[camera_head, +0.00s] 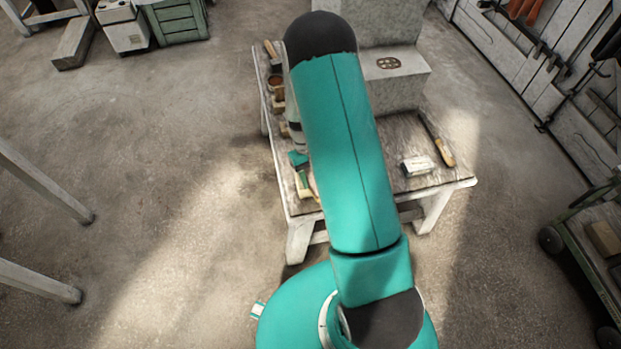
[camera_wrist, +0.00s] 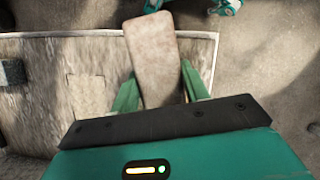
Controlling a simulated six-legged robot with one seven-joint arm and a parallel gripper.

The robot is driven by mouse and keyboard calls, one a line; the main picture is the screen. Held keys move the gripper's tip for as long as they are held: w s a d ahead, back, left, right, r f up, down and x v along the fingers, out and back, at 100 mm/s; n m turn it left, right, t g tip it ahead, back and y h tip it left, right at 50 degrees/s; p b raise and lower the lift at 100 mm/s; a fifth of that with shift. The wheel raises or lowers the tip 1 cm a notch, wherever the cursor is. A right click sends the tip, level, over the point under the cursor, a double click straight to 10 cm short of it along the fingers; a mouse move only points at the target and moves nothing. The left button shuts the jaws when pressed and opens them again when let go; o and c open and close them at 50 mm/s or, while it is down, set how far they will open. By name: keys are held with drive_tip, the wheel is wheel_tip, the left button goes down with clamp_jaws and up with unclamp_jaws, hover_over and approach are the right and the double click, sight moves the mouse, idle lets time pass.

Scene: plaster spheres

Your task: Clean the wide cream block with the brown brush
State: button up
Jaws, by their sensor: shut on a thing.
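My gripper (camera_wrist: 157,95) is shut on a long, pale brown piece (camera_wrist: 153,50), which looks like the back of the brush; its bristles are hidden. In the head view my gripper (camera_head: 303,180) is at the table's front left, partly behind my arm, with a pale yellowish part of the held thing (camera_head: 304,187) below it. A wide pale cream block (camera_head: 403,90) with a dark round mark stands at the back of the table, apart from my gripper. My arm covers its left part.
The wooden table (camera_head: 400,185) also bears a small whitish block (camera_head: 417,166) and a long dark tool with a wooden handle (camera_head: 437,140) at right. Several small items line the left edge. A taller pale block (camera_head: 380,22) stands behind. A green cart (camera_head: 590,235) is at far right.

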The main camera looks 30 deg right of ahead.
drive_tip(key=shift+s, duration=0.55)
drive_tip(key=shift+w, duration=0.1)
drive_tip(key=shift+w+r, duration=0.7)
drive_tip(key=shift+w, duration=0.35)
drive_tip(key=shift+a, duration=0.1)
drive_tip(key=shift+w+a+f, duration=0.1)
drive_tip(key=shift+w+a, duration=0.05)
drive_tip(key=shift+a, duration=0.4)
drive_tip(key=shift+w+a+f, duration=0.1)
drive_tip(key=shift+a, duration=0.45)
drive_tip(key=shift+f, duration=0.55)
